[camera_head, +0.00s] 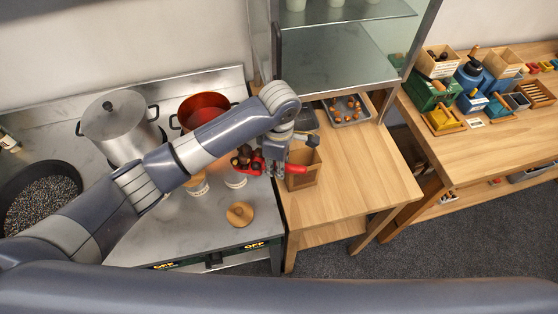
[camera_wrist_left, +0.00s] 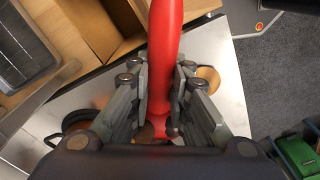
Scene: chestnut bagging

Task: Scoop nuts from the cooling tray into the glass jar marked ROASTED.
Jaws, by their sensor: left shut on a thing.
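My left gripper (camera_head: 274,160) is shut on a red scoop, whose handle (camera_head: 297,169) points right in the head view. In the left wrist view the red handle (camera_wrist_left: 165,45) runs between the fingers (camera_wrist_left: 160,105). The scoop's bowl (camera_head: 243,166) holds dark brown nuts. It is above or in front of a small pale jar (camera_head: 236,180) on the steel counter; I cannot tell whether they touch. A second labelled jar (camera_head: 198,187) stands left of it. I cannot read either label. The metal cooling tray (camera_head: 366,118) holds several nuts at the back. My right gripper is not in view.
A round wooden lid (camera_head: 240,214) lies on the counter's front. An open brown box or bag (camera_head: 304,178) stands right of the gripper. A steel pot (camera_head: 115,125), a red pot (camera_head: 203,108) and a dark pan (camera_head: 38,195) are left. The wooden table's front (camera_head: 345,205) is clear.

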